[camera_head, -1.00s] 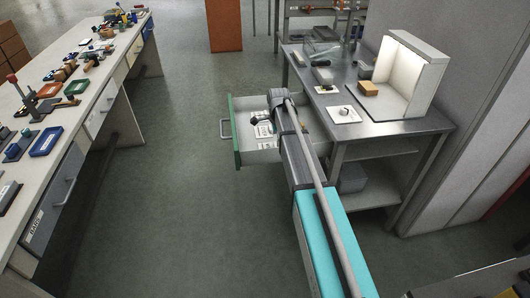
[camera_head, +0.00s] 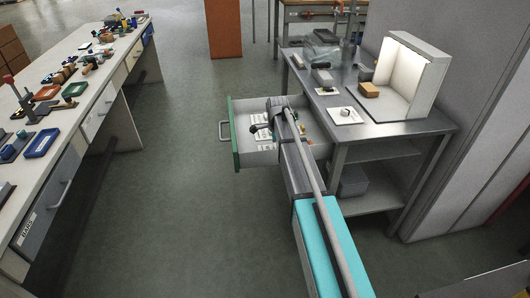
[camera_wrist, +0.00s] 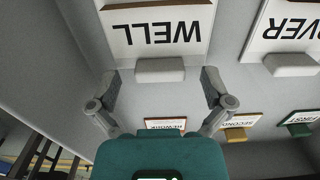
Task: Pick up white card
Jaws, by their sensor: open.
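A white card printed WELL (camera_wrist: 160,15), upside down in the wrist view, is in the open drawer. A pale block (camera_wrist: 160,70) is at its near edge. A second white card (camera_wrist: 285,25), partly cut off, reads OVER, with a like pale block (camera_wrist: 291,65). My gripper (camera_wrist: 160,83) is open, its two fingers on either side of the WELL card's pale block, with nothing held. I cannot tell whether they touch it. In the head view, my gripper (camera_head: 262,129) is inside the drawer, and my arm hides part of the contents.
Smaller cards stand nearer in the wrist view: SECOND with a yellow block (camera_wrist: 236,134), FIRST with a green block (camera_wrist: 299,130), and a brown-edged one (camera_wrist: 165,124). The drawer (camera_head: 236,135) has a green front. A metal table (camera_head: 385,126) stands right; a cluttered bench (camera_head: 75,118) left.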

